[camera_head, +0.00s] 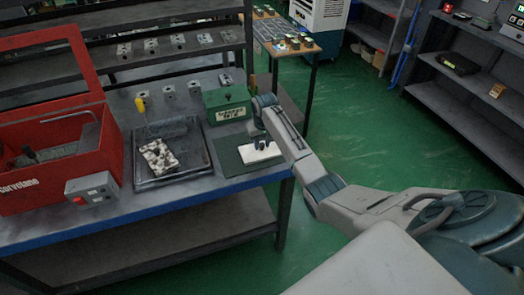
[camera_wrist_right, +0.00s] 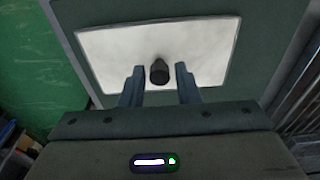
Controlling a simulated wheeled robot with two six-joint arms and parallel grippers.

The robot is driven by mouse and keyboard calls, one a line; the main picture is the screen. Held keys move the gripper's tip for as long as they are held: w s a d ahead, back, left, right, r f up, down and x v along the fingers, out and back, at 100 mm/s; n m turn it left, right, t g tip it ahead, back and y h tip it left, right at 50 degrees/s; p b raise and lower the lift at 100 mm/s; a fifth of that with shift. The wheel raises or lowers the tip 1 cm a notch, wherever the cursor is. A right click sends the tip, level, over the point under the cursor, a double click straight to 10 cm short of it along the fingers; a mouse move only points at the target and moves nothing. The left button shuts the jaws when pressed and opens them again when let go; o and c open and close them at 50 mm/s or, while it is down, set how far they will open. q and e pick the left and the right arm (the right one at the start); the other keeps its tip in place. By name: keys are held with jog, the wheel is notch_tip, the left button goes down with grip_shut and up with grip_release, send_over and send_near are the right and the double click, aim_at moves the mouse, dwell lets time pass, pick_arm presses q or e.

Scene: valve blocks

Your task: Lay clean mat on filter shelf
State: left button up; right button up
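A clean white mat (camera_head: 262,153) with a dark knob (camera_wrist_right: 159,70) on it lies flat on a dark green pad (camera_head: 229,157) at the right end of the workbench. The mat (camera_wrist_right: 110,50) fills much of the right wrist view. My right gripper (camera_wrist_right: 160,82) is open, its two fingers on either side of the knob with a gap at each side. In the head view my right gripper (camera_head: 262,143) is over the mat and partly hides it. A speckled, dirty-looking mat (camera_head: 158,157) lies in a black tray (camera_head: 190,172). Which surface is the filter shelf is unclear. My left gripper is not seen.
A green box (camera_head: 226,104) stands just behind the pad. A red open-lidded box (camera_head: 60,150) and a grey switch box (camera_head: 91,188) stand at the left. Several small metal blocks and a yellow-handled item (camera_head: 141,104) are behind the tray.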

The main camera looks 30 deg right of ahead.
aim_at(262, 143)
grip_shut()
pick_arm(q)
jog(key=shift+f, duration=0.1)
pick_arm(e)
jog(key=shift+r, duration=0.15)
jog(key=shift+r, duration=0.2)
notch_tip(262, 143, up, 2)
jog(key=shift+w+d+r+b, duration=0.1)
jog(key=shift+r+b, duration=0.1)
jog(key=shift+b, duration=0.7)
pick_arm(q)
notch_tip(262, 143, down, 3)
jog(key=shift+b, duration=0.7)
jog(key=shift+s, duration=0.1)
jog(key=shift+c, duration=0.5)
pick_arm(e)
jog(key=s+a+r, duration=0.2)
jog(key=s+a, duration=0.6)
jog(key=s, duration=0.6)
jog(key=shift+a, duration=0.3)
